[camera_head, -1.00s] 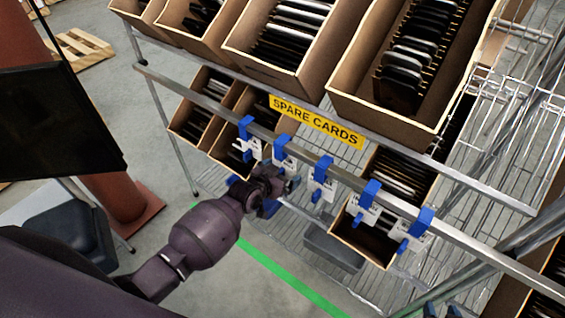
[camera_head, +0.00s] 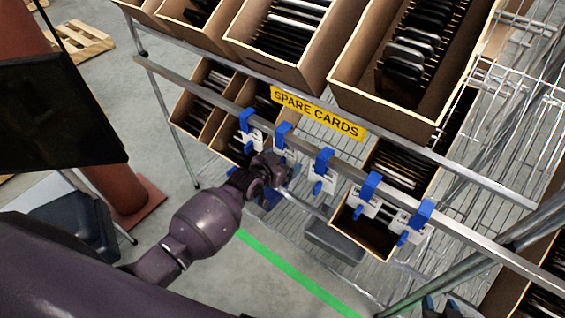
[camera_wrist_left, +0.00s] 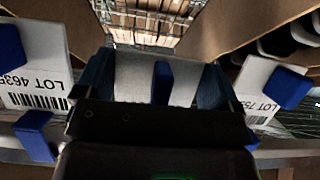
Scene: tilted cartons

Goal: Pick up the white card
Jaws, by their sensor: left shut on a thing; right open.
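Several white cards hang from blue clips along the shelf's front rail in the head view. My left gripper (camera_head: 277,168) is at the second clip from the left (camera_head: 284,130). In the left wrist view its blue-dark fingers (camera_wrist_left: 155,88) are shut on a white card (camera_wrist_left: 137,80), with a blue strip down the middle. The card's lower part is hidden by the gripper. Neighbouring cards show on either side, one marked LOT 4635 (camera_wrist_left: 35,70) and one on the right (camera_wrist_left: 258,85). My right gripper (camera_head: 441,307) is open at the bottom edge, mostly cut off.
Tilted cartons of dark cards stand on the upper shelf (camera_head: 400,100) and lower shelf (camera_head: 370,235). A yellow SPARE CARDS sign (camera_head: 318,113) is on the shelf edge.

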